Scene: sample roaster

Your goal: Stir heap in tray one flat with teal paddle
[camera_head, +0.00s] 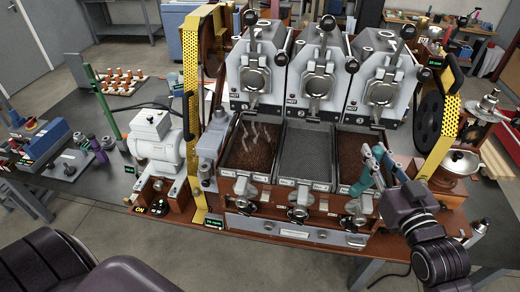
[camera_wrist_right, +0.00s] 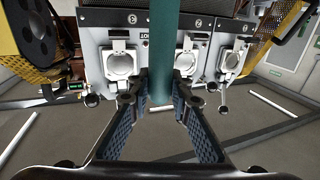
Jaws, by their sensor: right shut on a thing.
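My right gripper (camera_head: 383,170) is shut on the teal paddle (camera_head: 366,172) at the front right of the roaster. In the right wrist view the paddle's teal shaft (camera_wrist_right: 162,50) runs between the two dark fingers (camera_wrist_right: 162,95). In the head view the paddle's lower part reaches the right tray's front right corner; I cannot tell whether it touches the beans. The right tray (camera_head: 341,187) and the left tray (camera_head: 225,172) hold brown beans. The middle tray (camera_head: 308,152) shows bare mesh. The tray numbers are too small to read. My left gripper is out of view.
Three grey roaster heads (camera_head: 318,65) stand behind the trays. Yellow perforated guards (camera_head: 190,100) flank them, and a black wheel (camera_head: 428,120) is at the right. Latches with knobs (camera_head: 298,200) line the front. A pale motor (camera_head: 155,140) stands to the left. Pale streaks rise over the left tray.

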